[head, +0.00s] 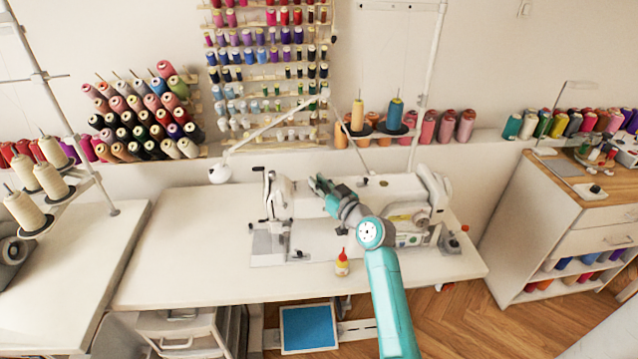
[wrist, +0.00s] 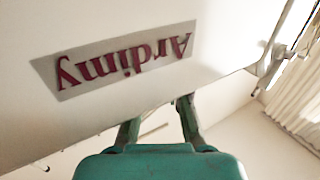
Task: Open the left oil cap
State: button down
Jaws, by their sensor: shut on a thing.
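A white sewing machine (head: 400,186) stands on the white table. Its flat side with the "Ardimy" label (wrist: 120,68) fills the upper part of the wrist view. My gripper (head: 318,184) is at the top of the machine, near its left end. In the wrist view, the two green fingers of my gripper (wrist: 159,112) reach to the machine's edge, with their tips partly hidden behind it. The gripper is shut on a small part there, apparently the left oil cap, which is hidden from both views. A small dark knob (head: 362,181) shows on the machine's top, right of the gripper.
A small yellow bottle with a red tip (head: 342,263) stands on the white table (head: 190,240) in front of the machine. A thread stand with yellow and blue spools (head: 396,113) rises behind it. The table's left part is clear.

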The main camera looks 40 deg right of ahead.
jog(key=c, duration=1.2)
grip_release()
jog(key=shift+o, duration=0.2)
jog(key=shift+s, duration=0.1)
jog(key=s+a, duration=0.1)
jog(key=s, duration=1)
jog(key=shift+s, duration=0.4)
